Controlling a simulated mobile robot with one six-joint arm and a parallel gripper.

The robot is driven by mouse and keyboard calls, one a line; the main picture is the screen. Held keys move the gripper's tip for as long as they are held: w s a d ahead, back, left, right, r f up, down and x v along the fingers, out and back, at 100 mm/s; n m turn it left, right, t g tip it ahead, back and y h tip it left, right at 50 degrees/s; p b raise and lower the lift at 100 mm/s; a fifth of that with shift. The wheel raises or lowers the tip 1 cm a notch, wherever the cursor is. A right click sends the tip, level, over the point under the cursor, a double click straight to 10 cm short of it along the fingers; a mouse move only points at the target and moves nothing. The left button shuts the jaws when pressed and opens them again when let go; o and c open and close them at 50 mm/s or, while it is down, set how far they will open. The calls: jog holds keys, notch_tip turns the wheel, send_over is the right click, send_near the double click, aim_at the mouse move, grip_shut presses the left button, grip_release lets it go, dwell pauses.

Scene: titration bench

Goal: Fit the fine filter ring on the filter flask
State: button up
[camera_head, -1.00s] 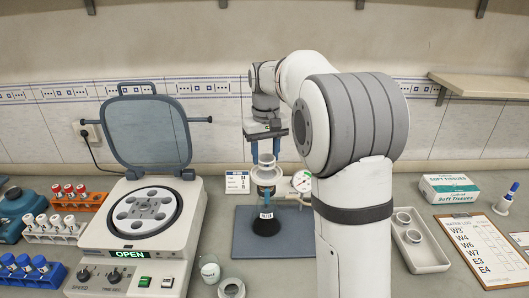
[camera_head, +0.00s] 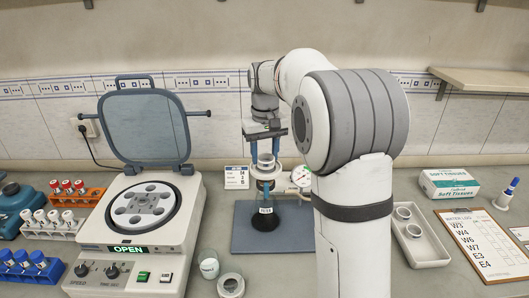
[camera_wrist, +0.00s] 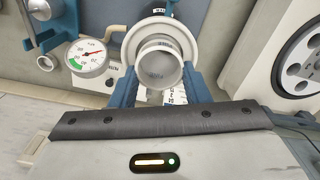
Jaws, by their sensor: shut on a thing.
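My gripper (camera_head: 265,152) is shut on a white ring (camera_head: 265,162), with its blue fingers on either side of it. The ring is directly above the filter flask (camera_head: 265,220), a dark conical vessel with a pale wide top and a label on its neck. In the wrist view the ring (camera_wrist: 160,62) sits between the fingertips, and the wider pale flask top (camera_wrist: 178,30) shows behind it. I cannot tell whether ring and flask top touch.
The flask stands on a grey mat (camera_head: 245,240) beside a round gauge (camera_head: 301,176). A tray (camera_head: 436,252) with two more rings is at right. An open centrifuge (camera_head: 140,230) stands at left.

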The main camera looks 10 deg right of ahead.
jog(key=shift+f, duration=0.3)
dwell(0.4)
jog(key=shift+f, duration=0.35)
jog(key=o, duration=1)
jog(key=shift+o, duration=0.2)
jog(key=shift+r+p, duration=2.85)
jog(key=shift+r, duration=0.65)
